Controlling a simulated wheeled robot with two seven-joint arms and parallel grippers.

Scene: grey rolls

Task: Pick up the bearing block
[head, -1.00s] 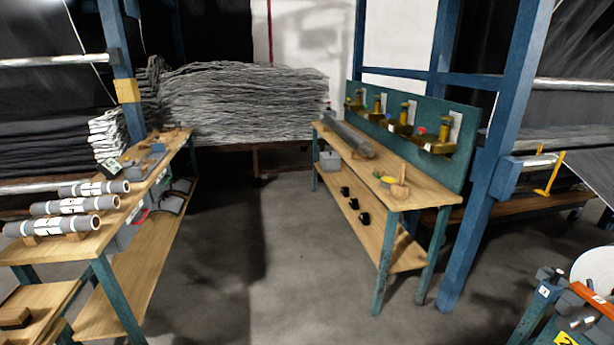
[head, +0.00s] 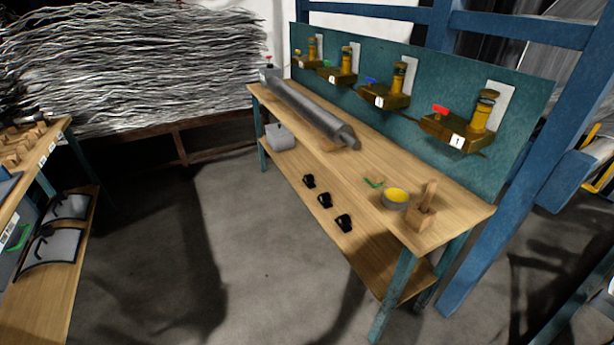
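I cannot tell for sure which thing is the bearing block. A grey block (head: 281,137) with a rounded top sits on the lower shelf of the right-hand workbench, at its far end. Three small black pieces (head: 325,200) stand in a row nearer on that shelf. A small wooden block with an upright handle (head: 421,217) stands on the bench top's near end. Neither of my grippers is in view.
The workbench top (head: 372,177) carries a long grey roller, a bowl with yellow contents (head: 396,198) and a small green item. Numbered brass fixtures (head: 459,128) line the teal back panel. Another bench (head: 48,290) is at left. Open floor (head: 250,240) lies between; a blue post (head: 520,205) stands right.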

